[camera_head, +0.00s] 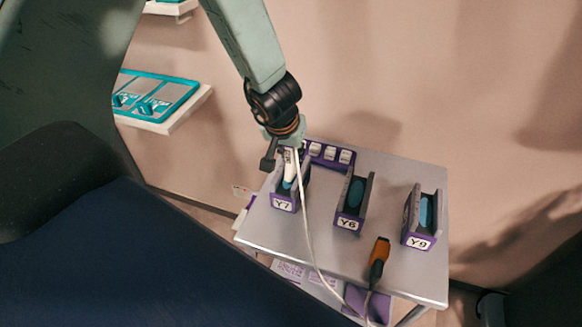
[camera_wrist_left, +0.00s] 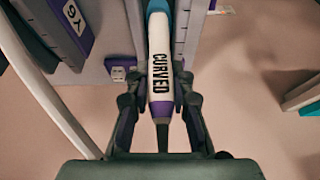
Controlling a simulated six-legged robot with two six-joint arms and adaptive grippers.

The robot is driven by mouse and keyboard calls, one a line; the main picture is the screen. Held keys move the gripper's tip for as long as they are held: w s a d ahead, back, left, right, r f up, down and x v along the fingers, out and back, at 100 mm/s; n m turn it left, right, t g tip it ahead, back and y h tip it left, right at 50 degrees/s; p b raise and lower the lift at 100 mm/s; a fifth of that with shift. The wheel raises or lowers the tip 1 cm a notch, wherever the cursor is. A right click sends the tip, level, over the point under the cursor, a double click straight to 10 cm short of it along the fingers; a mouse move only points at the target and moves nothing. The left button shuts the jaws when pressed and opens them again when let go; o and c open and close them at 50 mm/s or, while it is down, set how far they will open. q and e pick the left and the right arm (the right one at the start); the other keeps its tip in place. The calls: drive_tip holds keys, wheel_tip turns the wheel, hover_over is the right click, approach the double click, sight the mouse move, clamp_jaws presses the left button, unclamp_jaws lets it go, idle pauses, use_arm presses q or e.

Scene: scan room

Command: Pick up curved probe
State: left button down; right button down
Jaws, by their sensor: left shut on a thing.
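The curved probe (camera_wrist_left: 160,62) is white with a purple band and the word CURVED on it, and it shows large in the left wrist view. In the head view the probe (camera_head: 290,166) stands in the holder marked Y7 (camera_head: 284,202), with a white cable running down from it. My left gripper (camera_wrist_left: 160,115) is shut on the probe, with one finger on each side near its cable end. In the head view the left gripper (camera_head: 283,150) sits at the top of the Y7 holder. My right gripper is not in view.
An orange-and-black handled thing (camera_head: 379,259) lies near the front edge. A wall shelf (camera_head: 170,124) holds a teal-edged tray.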

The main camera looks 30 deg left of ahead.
use_arm(q)
drive_tip(key=shift+w+d, duration=0.1)
drive_tip(key=shift+d, duration=0.05)
drive_tip(key=shift+a, duration=0.25)
drive_tip(key=shift+d+r, duration=0.15)
drive_tip(key=shift+r+p, duration=0.2)
drive_tip(key=shift+p, duration=0.1)
wheel_tip(320, 180, up, 8)
drive_tip(key=p, duration=0.6)
drive_tip(key=shift+f+p, duration=0.15)
drive_tip(key=shift+p, duration=0.15)
drive_tip(key=shift+r+p, duration=0.65)
drive_tip(key=shift+r, duration=0.2)
